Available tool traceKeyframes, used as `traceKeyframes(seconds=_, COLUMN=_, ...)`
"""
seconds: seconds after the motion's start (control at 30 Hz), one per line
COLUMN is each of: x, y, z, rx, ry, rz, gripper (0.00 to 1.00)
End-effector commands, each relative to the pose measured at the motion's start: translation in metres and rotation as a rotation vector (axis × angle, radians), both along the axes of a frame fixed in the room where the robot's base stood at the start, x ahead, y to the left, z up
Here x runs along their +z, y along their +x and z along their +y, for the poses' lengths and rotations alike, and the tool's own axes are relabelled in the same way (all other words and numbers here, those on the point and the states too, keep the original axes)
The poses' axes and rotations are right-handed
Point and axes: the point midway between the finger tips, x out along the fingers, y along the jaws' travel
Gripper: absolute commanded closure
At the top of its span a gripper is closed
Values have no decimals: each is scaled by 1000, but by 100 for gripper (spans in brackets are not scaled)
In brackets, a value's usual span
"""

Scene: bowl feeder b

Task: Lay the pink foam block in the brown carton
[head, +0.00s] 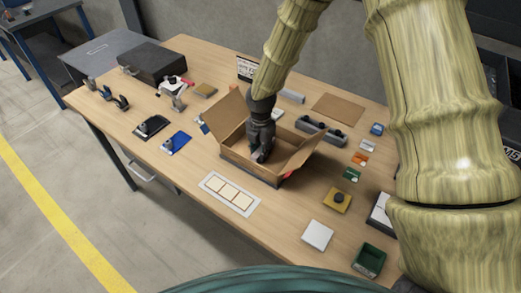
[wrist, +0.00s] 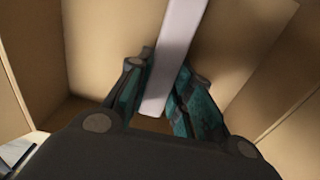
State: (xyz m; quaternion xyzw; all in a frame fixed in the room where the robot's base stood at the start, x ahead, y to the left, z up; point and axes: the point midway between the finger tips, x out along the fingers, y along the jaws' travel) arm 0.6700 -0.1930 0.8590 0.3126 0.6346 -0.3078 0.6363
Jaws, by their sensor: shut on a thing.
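The brown carton (head: 248,178) stands open on the table with its flaps folded outward. My gripper (head: 259,156) reaches down into it from above. In the wrist view my gripper (wrist: 163,75) is shut on a long, pale pinkish block (wrist: 173,50), which I take for the pink foam block. The block is tilted slightly between the two fingers, and brown carton walls (wrist: 100,45) surround it. I cannot tell whether the block touches the carton floor. In the head view the block is hidden by my gripper and the carton walls.
The wooden table (head: 175,175) holds several small things around the carton. A white card with panels (head: 229,193) lies in front, a grey holder (head: 320,130) behind, and a yellow pad (head: 337,200) to the right. A black box (head: 152,62) stands at the far left.

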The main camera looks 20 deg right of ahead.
Motion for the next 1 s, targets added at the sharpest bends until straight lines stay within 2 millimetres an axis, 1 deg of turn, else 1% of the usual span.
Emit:
traceKeyframes(seconds=0.03, x=-2, y=0, z=0, rx=0, ry=-1, rz=1, gripper=95)
traceKeyframes(seconds=0.07, x=-2, y=0, z=0, rx=0, ry=0, rz=0, gripper=75)
traceKeyframes(seconds=0.1, x=-1, y=0, z=0, rx=0, ry=0, rz=0, gripper=67)
traceKeyframes(seconds=0.17, x=-1, y=0, z=0, rx=0, ry=0, rz=0, gripper=57)
traceKeyframes(seconds=0.47, x=-1, y=0, z=0, rx=0, ry=0, rz=0, gripper=57)
traceKeyframes(seconds=0.63, x=7, y=1, z=0, rx=-1, ry=0, rz=-2, gripper=57)
traceKeyframes(seconds=0.77, x=20, y=1, z=0, rx=-1, ry=1, rz=-3, gripper=57)
traceKeyframes(seconds=1.0, x=54, y=1, z=0, rx=-1, ry=2, rz=-4, gripper=57)
